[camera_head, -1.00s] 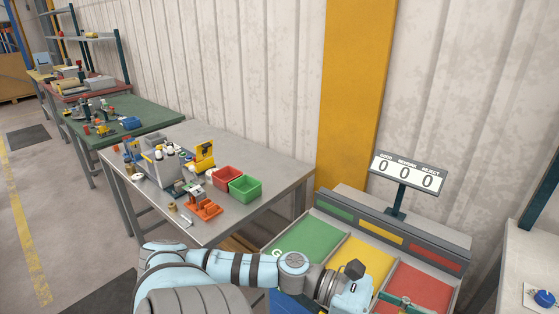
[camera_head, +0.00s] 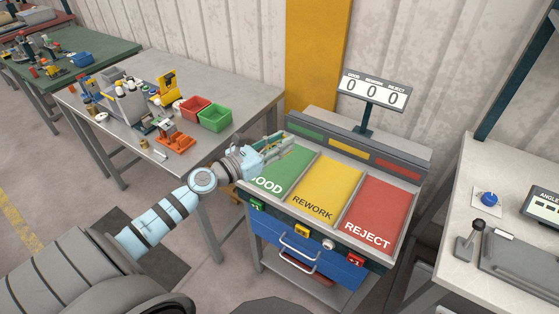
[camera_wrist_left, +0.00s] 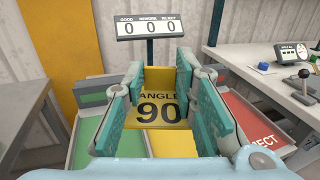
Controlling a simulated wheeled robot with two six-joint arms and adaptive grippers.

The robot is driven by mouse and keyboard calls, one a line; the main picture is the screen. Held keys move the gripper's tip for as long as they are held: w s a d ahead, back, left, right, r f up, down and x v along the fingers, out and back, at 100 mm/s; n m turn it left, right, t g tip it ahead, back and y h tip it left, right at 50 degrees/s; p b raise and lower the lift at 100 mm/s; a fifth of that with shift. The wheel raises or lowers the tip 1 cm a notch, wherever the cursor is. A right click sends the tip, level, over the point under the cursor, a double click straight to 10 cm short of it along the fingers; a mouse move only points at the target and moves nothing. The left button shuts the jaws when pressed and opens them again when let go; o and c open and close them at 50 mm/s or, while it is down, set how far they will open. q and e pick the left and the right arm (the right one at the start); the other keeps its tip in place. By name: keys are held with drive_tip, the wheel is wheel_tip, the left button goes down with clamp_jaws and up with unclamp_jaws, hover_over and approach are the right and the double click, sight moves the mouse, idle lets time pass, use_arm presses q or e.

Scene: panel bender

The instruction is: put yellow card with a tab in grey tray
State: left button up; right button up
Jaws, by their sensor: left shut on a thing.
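My left gripper (camera_head: 284,143) is over the far part of the green GOOD compartment (camera_head: 278,182) of the sorting station. In the left wrist view, the gripper (camera_wrist_left: 162,100) is shut on a yellow card (camera_wrist_left: 160,108) printed "ANGLE 90". The card lies between the teal fingers, and its tab cannot be made out. In the head view the card is mostly hidden by the fingers. A grey container (camera_head: 130,106) stands among items on the steel table at left; I cannot tell whether it is the grey tray. My right gripper is not in view.
The yellow REWORK (camera_head: 322,188) and red REJECT (camera_head: 378,212) compartments look empty. A counter display (camera_head: 374,91) stands behind them. Red (camera_head: 195,109) and green (camera_head: 215,118) bins sit on the steel table. A bench with a lever (camera_head: 470,240) is at right.

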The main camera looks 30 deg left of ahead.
use_arm(q)
drive_tip(key=w+a+f+n+y+p, duration=0.1)
drive_tip(key=w+a+f+n+y, duration=0.15)
drive_tip(key=w+a+y, duration=0.2)
drive_tip(key=b, duration=1.6)
hover_over(274, 184)
drive_tip(key=shift+n+y, duration=0.25)
drive_tip(key=shift+n, duration=0.2)
wheel_tip(274, 184, down, 16)
drive_tip(key=shift+f, duration=0.2)
drive_tip(key=shift+t, duration=0.3)
wheel_tip(274, 184, down, 4)
drive_tip(key=b, duration=0.4)
drive_tip(key=shift+f, duration=0.15)
drive_tip(key=shift+r, duration=0.25)
drive_tip(key=shift+f, duration=0.2)
drive_tip(key=o, duration=0.8)
drive_tip(key=shift+o, duration=0.2)
drive_tip(key=shift+r, duration=0.15)
